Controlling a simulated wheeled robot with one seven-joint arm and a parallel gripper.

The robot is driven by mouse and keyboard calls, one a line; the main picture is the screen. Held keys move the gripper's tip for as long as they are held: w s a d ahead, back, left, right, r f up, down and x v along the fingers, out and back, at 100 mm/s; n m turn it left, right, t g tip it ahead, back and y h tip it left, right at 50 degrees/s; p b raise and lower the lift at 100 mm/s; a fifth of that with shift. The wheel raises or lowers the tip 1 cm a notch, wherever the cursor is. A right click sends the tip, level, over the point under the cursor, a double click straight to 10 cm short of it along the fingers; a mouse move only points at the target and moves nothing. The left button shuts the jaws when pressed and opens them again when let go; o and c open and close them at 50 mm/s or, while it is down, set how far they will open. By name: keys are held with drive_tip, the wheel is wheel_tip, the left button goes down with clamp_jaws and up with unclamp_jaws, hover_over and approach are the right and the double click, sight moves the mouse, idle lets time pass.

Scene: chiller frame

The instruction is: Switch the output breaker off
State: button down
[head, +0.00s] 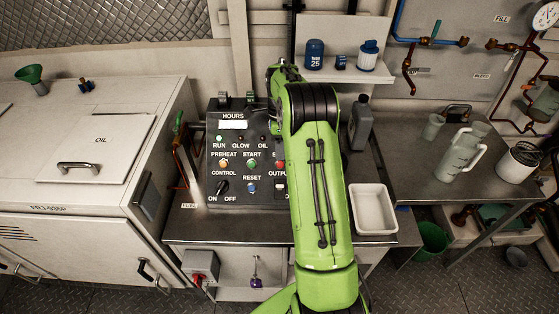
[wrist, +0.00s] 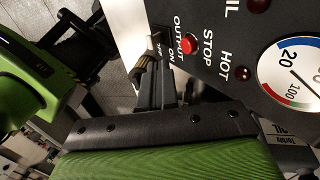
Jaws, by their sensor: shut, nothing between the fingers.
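The black control panel (head: 237,150) stands on the bench with its output breaker (head: 279,187) low on the right side, beside the OUTPUT label and partly covered by my arm. The wrist view shows the panel tilted, with OUTPUT and ON lettering near its edge. My gripper (wrist: 151,68) is shut and empty, its fingertips close to that lettering at the panel's edge. My arm hides the gripper in the head view.
The red STOP button (wrist: 188,45) and a round gauge (wrist: 294,70) are near the gripper. A white tray (head: 373,188) and a grey bottle (head: 361,122) stand right of the panel. A black control switch (head: 222,187) is at the panel's lower left.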

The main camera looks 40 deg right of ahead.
sight(281, 187)
drive_tip(key=x, duration=0.8)
drive_tip(key=shift+s+f, duration=0.15)
drive_tip(key=shift+f, duration=0.1)
drive_tip(key=shift+s+a+t+h+b, duration=0.25)
drive_tip(key=shift+s+t+h+b, duration=0.2)
drive_tip(key=shift+b, duration=1.05)
drive_tip(key=t+h+b, duration=0.1)
drive_tip(key=b, duration=0.2)
drive_tip(key=s+a+f+t+b, duration=0.1)
drive_tip(key=b, duration=0.3)
drive_tip(key=t+h+b, duration=0.1)
drive_tip(key=t+b, duration=0.1)
drive_tip(key=b, duration=0.2)
drive_tip(key=shift+s+a+f+h, duration=0.25)
drive_tip(key=shift+s+a+h, duration=0.05)
drive_tip(key=shift+s+h, duration=0.1)
drive_tip(key=shift+s+a+r+p, duration=0.15)
drive_tip(key=shift+r+p, duration=0.2)
drive_tip(key=shift+r, duration=0.3)
drive_tip(key=shift+w+d+f, duration=0.2)
drive_tip(key=shift+w+d, duration=0.45)
drive_tip(key=shift+w, duration=0.15)
drive_tip(key=shift+r, duration=0.1)
